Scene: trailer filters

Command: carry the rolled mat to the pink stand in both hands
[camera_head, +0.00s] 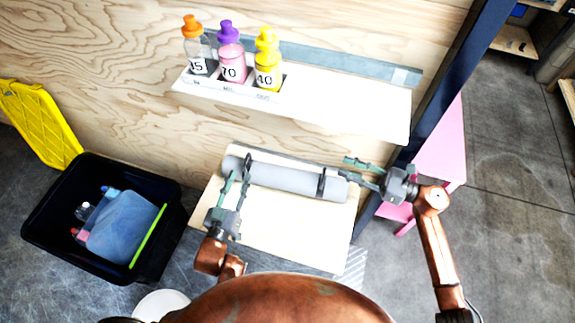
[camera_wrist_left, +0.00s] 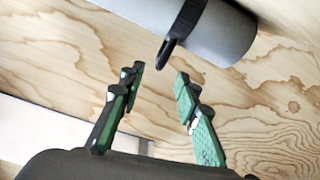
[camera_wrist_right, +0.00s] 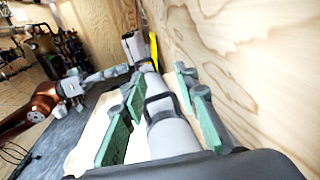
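The rolled mat (camera_head: 285,179) is a grey cylinder with two black straps, lying on a pale wooden bench (camera_head: 300,240). It also shows in the left wrist view (camera_wrist_left: 222,32) and right wrist view (camera_wrist_right: 174,138). My left gripper (camera_head: 234,170) is open near the mat's left strap; in its wrist view the strap's loop (camera_wrist_left: 180,35) points toward the gap between the fingers. My right gripper (camera_head: 346,167) is open at the mat's right end; its wrist view shows the mat between the spread fingers, contact unclear. The pink stand (camera_head: 447,140) is at right, partly hidden by a post.
A white shelf (camera_head: 340,105) holds a rack with three capped bottles (camera_head: 232,65) above the bench. A black bin (camera_head: 60,235) with items and a yellow lid (camera_head: 40,120) are at left. A dark blue post (camera_head: 440,85) stands between bench and stand. Floor at far right is clear.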

